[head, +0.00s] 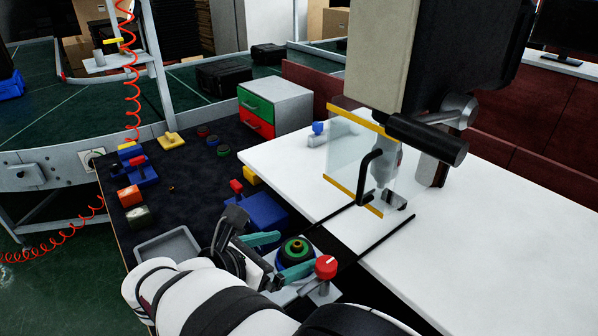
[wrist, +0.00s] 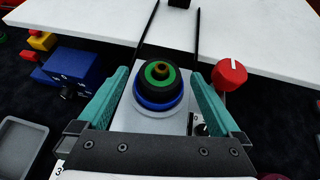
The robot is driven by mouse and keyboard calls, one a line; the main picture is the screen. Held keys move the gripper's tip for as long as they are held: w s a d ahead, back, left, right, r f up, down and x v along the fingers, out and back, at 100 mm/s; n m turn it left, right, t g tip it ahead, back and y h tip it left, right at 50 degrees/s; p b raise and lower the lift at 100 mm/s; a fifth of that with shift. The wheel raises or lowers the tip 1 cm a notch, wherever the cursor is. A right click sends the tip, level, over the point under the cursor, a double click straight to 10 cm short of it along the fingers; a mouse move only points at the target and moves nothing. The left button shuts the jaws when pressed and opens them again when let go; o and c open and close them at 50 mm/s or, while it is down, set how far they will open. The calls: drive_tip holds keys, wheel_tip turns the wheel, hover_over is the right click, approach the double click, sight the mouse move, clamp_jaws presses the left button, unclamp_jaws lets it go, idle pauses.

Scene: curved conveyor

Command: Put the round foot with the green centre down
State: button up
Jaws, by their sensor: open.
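The round foot with the green centre (head: 295,246) is a black disc with a green ring and a brownish middle. It sits on a blue ring (wrist: 160,103) over a pale round base on a light grey fixture; whether the blue ring is a separate part I cannot tell. The foot (wrist: 149,83) is central in the wrist view. My gripper (wrist: 160,74) is open, its teal fingers on either side of the foot with visible gaps. In the head view my gripper (head: 295,252) is low in the middle.
A red knob (head: 326,266) stands close right of the fingers. A blue block (head: 262,212) and a grey tray (head: 168,249) lie to the left. Several small round parts (head: 213,140) lie farther back on the dark mat. A clear guarded press (head: 355,150) stands over the white table (head: 480,235).

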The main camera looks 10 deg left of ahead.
drive_tip(key=v, duration=1.1)
drive_tip(key=shift+d+f, duration=0.1)
drive_tip(key=d+r+m+g+y, duration=0.25)
drive_tip(key=d+m+y, duration=0.2)
drive_tip(key=m, duration=0.65)
drive_tip(key=d+r+m+g+y, duration=0.2)
drive_tip(key=d+m+g+y, duration=0.3)
drive_tip(key=m, duration=0.6)
drive_tip(key=s+d+f+m+g, duration=0.1)
drive_tip(key=s+d+f+m, duration=0.3)
drive_tip(key=s+f+m, duration=0.2)
drive_tip(key=s+d+f+m+g, duration=0.1)
drive_tip(key=s+d+f+m, duration=0.4)
drive_tip(key=s+f, duration=0.3)
drive_tip(key=shift+s+d+f+m, duration=0.3)
drive_tip(key=shift+s+m, duration=0.4)
drive_tip(key=shift+s, duration=0.2)
